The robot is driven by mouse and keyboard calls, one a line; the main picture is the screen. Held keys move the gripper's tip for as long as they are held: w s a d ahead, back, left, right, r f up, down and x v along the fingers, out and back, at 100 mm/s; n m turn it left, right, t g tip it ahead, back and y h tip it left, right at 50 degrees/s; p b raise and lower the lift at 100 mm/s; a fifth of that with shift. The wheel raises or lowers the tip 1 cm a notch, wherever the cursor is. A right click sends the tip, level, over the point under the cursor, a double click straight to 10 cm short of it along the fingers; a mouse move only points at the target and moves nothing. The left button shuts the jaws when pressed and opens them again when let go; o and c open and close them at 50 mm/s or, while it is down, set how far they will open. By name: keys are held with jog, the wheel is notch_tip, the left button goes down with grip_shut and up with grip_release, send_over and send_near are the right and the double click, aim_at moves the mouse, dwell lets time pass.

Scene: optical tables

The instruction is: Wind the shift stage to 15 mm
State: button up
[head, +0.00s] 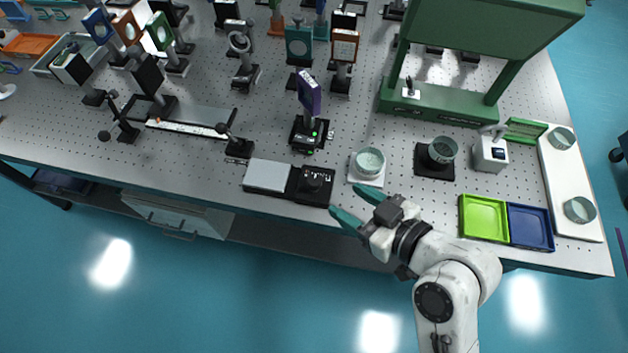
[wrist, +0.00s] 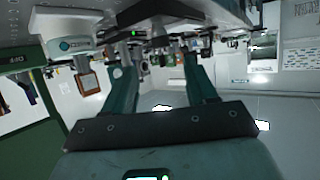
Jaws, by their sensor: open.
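A low unit at the front edge of the table looks like the shift stage: a flat grey plate (head: 268,174) joined to a black block with a round knob (head: 315,180). Small white marks show on the block, but no reading is legible. My gripper (head: 358,206) is open and empty, with two teal fingers spread. It is at the table's front edge, right of the knob and apart from it. In the wrist view my gripper (wrist: 158,68) shows nothing between its fingers; the tabletop appears along the top of that view. I cannot pick out the knob there.
A round glass dish (head: 369,161) on a white base stands just beyond my fingers. A purple-plated mount (head: 309,92) with green lights stands behind the block. A green tray (head: 483,217) and blue tray (head: 530,226) lie right. The floor before the table is clear.

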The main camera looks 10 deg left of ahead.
aim_at(317, 183)
jog(key=p+x, duration=0.1)
jog(key=x, duration=0.9)
jog(key=shift+w+a+p, duration=0.2)
jog(key=shift+a+p, duration=0.1)
jog(key=shift+a, duration=0.1)
jog(key=shift+c, duration=0.4)
jog(key=c, duration=0.9)
